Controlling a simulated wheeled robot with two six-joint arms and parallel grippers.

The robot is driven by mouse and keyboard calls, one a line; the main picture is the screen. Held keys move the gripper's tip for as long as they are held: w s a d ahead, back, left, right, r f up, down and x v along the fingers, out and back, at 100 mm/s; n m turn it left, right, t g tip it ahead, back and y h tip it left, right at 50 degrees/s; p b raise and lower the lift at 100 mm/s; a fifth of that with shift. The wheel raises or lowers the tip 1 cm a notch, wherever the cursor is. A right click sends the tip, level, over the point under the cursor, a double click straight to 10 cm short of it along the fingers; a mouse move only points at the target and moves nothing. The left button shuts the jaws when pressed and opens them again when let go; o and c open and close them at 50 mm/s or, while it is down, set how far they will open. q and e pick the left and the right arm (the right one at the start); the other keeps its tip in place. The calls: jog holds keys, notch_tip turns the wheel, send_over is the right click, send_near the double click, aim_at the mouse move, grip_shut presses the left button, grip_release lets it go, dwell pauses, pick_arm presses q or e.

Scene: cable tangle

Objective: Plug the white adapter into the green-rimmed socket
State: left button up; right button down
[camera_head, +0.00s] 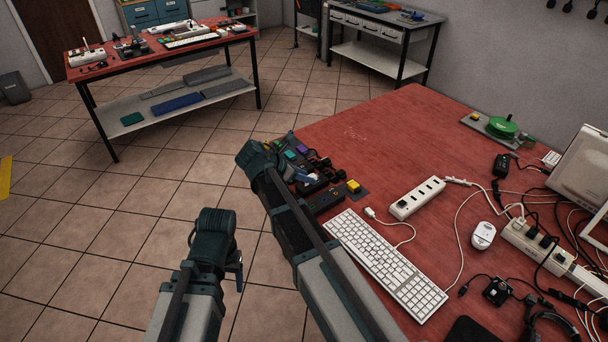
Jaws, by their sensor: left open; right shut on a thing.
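My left gripper (238,272) is at the lower left, over the floor and off the table. Its jaws are open; I see nothing in them. My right gripper (306,183) is low over the left edge of the red table, among dark items. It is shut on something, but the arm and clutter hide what. A white power strip (417,197) lies to its right. A longer white strip (522,236) with plugs and adapters lies at the right. I cannot make out a green rim on any socket. I cannot tell which white block is the adapter.
A white keyboard (388,265), a mouse (483,235) and loose cables lie on the red table (400,130). Dark cables tangle at the right. A green reel (503,126) stands at the back. The table's back middle is clear.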

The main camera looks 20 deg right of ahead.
jog(key=f+m+g+y, duration=0.1)
jog(key=f+m+y, duration=0.1)
jog(key=f, duration=0.1)
jog(key=s+d+f+m+g+y+b, duration=0.1)
jog(key=f+m+y, duration=0.1)
jog(key=d+f+m+g+y, duration=0.1)
jog(key=f+m+y, duration=0.1)
jog(key=f+y, duration=0.1)
jog(key=shift+s+d+f+m+g+b, duration=0.1)
jog(key=shift+s+f+m+g+b, duration=0.05)
jog(key=shift+f+m+g+b, duration=0.2)
jog(key=shift+s+f+m+y, duration=0.2)
jog(key=shift+f+m+y, duration=0.1)
jog(key=shift+m+y, duration=0.7)
jog(key=r+m+t+y, duration=0.1)
jog(key=m+t, duration=0.1)
jog(key=m, duration=0.1)
jog(key=d+r+m+t+y+b, duration=0.1)
jog(key=m+t, duration=0.2)
jog(key=w+r+m+t+b, duration=0.1)
jog(key=m+t, duration=0.2)
jog(key=shift+d+r+t+y, duration=0.25)
jog(key=shift+d+r+y, duration=0.1)
jog(key=shift+r+y, duration=0.05)
jog(key=shift+f, duration=0.2)
jog(key=shift+f+b, duration=2.15)
jog(key=shift+b, duration=0.3)
jog(key=shift+f+b, duration=1.15)
